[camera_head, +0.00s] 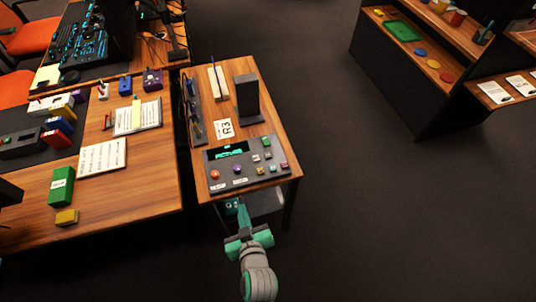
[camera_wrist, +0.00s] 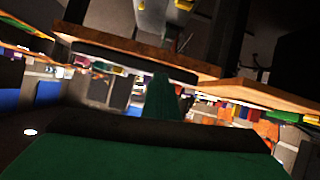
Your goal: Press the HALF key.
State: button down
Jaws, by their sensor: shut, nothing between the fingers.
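A dark trackball panel (camera_head: 224,179) lies on the near end of the small wooden table. It has a lit green display (camera_head: 229,153), an orange ball (camera_head: 215,174), a purple ball (camera_head: 237,169) and several small coloured keys at its right side. The key lettering is too small to read, so I cannot tell which is the HALF key. My gripper (camera_head: 240,206) is in front of the table's near edge, apart from the keys. In the wrist view its green fingers (camera_wrist: 163,98) are together and empty, and the key tops do not show.
The small table (camera_head: 260,129) also bears a black upright block (camera_head: 248,98), an R3 card (camera_head: 224,129) and a white slotted holder (camera_head: 217,83). A cluttered desk (camera_head: 140,195) stands to the left. Open floor (camera_head: 390,220) lies to the right, with a shelf unit (camera_head: 400,75) beyond.

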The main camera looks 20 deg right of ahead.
jog(key=w+d+r+n, duration=0.1)
jog(key=w+d, duration=0.1)
jog(key=w, duration=0.1)
jog(key=w+d+r+n+y, duration=0.1)
jog(key=w+d+r+n, duration=0.1)
jog(key=w, duration=0.2)
jog(key=w+d+r+n+g, duration=0.1)
jog(key=w+d+r, duration=0.1)
jog(key=w, duration=0.1)
jog(key=shift+w+r+n+y, duration=0.1)
jog(key=shift+w+n+y, duration=0.2)
jog(key=shift+w+y, duration=0.1)
jog(key=w+d+r+n, duration=0.1)
jog(key=w+d+r+n+g, duration=0.1)
jog(key=d+r, duration=0.1)
jog(key=shift+d, duration=0.15)
jog(key=d+r+n+g, duration=0.1)
jog(key=d+r+n, duration=0.2)
jog(key=d, duration=0.3)
jog(key=shift+r+n+g+y, duration=0.3)
jog(key=shift+r+n+y, duration=0.1)
jog(key=shift+r, duration=0.35)
jog(key=shift+a, duration=0.1)
